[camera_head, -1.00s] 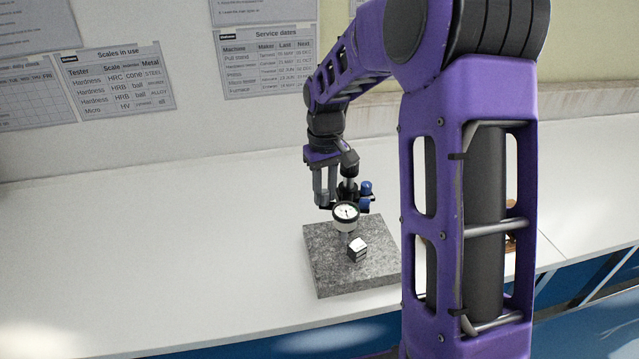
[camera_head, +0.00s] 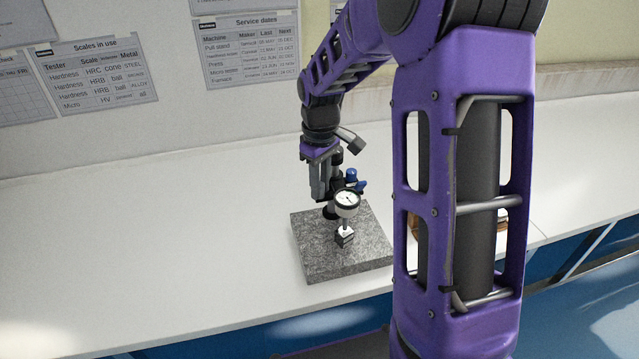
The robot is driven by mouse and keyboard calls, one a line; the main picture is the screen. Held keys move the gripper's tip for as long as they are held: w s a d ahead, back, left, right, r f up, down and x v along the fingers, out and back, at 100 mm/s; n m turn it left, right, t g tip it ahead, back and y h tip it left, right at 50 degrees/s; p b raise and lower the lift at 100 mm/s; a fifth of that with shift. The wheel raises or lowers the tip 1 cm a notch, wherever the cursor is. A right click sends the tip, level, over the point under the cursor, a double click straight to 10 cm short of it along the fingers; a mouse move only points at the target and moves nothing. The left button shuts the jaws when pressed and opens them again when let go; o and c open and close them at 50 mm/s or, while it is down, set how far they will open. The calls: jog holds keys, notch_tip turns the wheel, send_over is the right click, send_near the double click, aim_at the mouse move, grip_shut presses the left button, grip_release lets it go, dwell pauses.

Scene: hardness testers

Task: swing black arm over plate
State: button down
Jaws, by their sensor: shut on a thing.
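The grey speckled granite plate (camera_head: 315,262) lies on the white bench. A black gauge stand with a blue knob (camera_head: 354,177) stands at its back. The stand's black arm (camera_head: 337,190) carries a round white dial gauge (camera_head: 347,200) over the plate. The gauge's stem points down at a small metal block (camera_head: 346,237) on the plate; I cannot tell whether they touch. My gripper (camera_head: 323,196) points down at the left of the stand, shut on the black arm. The fingertips and their hold are partly hidden behind the gauge and arm.
My purple arm blocks the right side of the view. A brownish object (camera_head: 416,226) shows partly behind it on the bench. The bench left of the plate is clear. Paper charts (camera_head: 95,75) hang on the wall behind.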

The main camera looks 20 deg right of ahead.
jog(key=c, duration=0.7)
grip_release()
notch_tip(320, 180, up, 18)
jog(key=shift+f+p, duration=0.25)
jog(key=shift+p, duration=0.05)
